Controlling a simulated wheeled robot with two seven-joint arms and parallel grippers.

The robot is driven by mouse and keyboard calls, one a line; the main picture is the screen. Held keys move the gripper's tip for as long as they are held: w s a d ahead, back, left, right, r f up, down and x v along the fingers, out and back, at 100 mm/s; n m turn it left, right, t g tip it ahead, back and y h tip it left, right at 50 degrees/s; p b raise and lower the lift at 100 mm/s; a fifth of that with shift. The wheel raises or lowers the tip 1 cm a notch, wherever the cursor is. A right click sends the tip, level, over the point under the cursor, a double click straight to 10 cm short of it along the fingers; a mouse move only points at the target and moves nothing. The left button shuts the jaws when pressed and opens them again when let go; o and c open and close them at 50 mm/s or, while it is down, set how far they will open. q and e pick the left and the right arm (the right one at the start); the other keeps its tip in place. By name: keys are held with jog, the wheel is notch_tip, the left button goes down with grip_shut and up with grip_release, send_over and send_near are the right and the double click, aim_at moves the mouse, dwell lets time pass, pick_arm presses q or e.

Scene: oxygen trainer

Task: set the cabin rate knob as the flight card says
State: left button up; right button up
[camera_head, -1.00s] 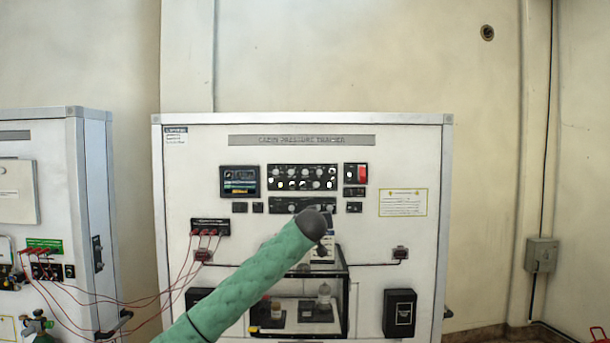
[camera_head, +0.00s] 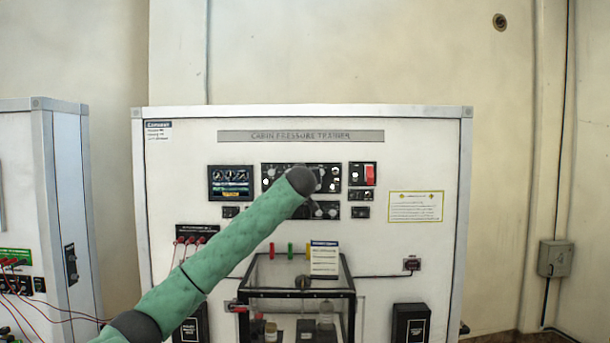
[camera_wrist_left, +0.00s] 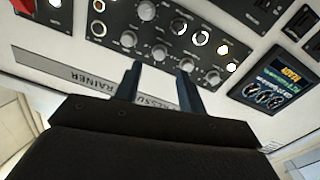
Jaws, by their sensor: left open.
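The cabin pressure trainer's upper knob panel (camera_head: 272,171) is partly covered by my left arm in the head view. In the left wrist view, which is upside down, a dark panel holds several grey knobs (camera_wrist_left: 159,52). I cannot read which one is the cabin rate knob. My left gripper (camera_wrist_left: 158,68) is open, with its two fingers pointing at the panel and one knob showing between and beyond the tips. No contact is visible. A white card (camera_head: 324,259) with a dark header stands at the glass case; its text is too small to read.
A glass-walled case (camera_head: 300,292) juts from the front below the panels. A screen (camera_head: 231,183) is left of the knobs and a red switch (camera_head: 370,174) right of them. Red cables run from sockets (camera_head: 196,235) at lower left. Another cabinet (camera_head: 60,190) stands at far left.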

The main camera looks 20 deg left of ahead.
pick_arm(q)
jog(key=p+x, duration=0.5)
jog(key=x, duration=0.2)
pick_arm(e)
jog(key=s+r, duration=0.3)
jog(key=s, duration=0.1)
jog(key=shift+d+r, duration=0.3)
jog(key=shift+r, duration=0.1)
pick_arm(q)
jog(key=shift+r, duration=0.15)
grip_shut()
pick_arm(e)
jog(key=shift+f, duration=0.1)
